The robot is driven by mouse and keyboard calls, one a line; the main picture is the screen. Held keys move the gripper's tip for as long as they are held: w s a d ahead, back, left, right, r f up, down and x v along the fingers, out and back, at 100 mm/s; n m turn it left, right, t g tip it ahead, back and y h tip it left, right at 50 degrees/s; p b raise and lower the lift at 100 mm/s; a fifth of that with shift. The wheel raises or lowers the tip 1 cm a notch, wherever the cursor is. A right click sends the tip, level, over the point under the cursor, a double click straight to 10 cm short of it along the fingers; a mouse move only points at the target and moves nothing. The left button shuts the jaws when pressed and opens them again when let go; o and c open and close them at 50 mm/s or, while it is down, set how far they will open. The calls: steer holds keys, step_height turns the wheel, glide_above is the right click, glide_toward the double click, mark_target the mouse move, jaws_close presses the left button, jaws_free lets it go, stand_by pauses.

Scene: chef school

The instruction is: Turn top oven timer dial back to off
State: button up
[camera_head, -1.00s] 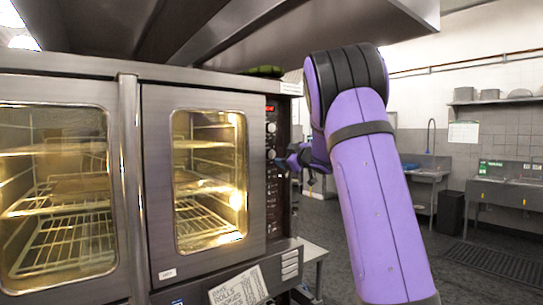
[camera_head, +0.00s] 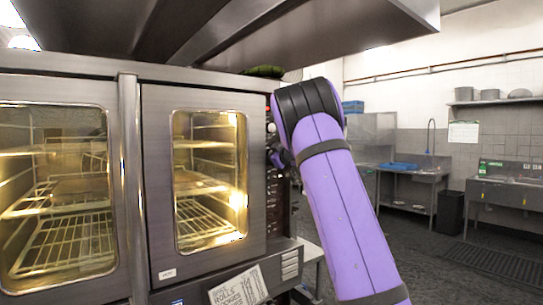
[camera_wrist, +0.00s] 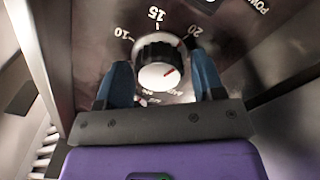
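The timer dial (camera_wrist: 158,66) shows in the wrist view as a round knob with a dark ribbed skirt, a silver face and a red pointer mark. Numbers 10, 15 and 20 are printed around it on the dark panel. The red mark points to the upper right, near the 20 side. My gripper (camera_wrist: 162,82) is open, with one blue finger on each side of the dial. I cannot tell whether the fingers touch it. In the head view my purple arm covers most of the control panel (camera_head: 272,215), and the dial is hidden there.
The steel oven (camera_head: 205,260) has two lit glass doors with racks inside, left of the panel. A steel hood (camera_head: 300,40) hangs above. A paper sign (camera_head: 238,290) is at the oven's lower front. Open floor (camera_head: 420,250) lies to the right.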

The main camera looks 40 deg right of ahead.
steer(key=c, duration=0.7)
steer(key=shift+n, duration=0.5)
steer(key=m, duration=3.5)
steer(key=shift+d+f, duration=0.25)
steer(key=shift+f, duration=0.1)
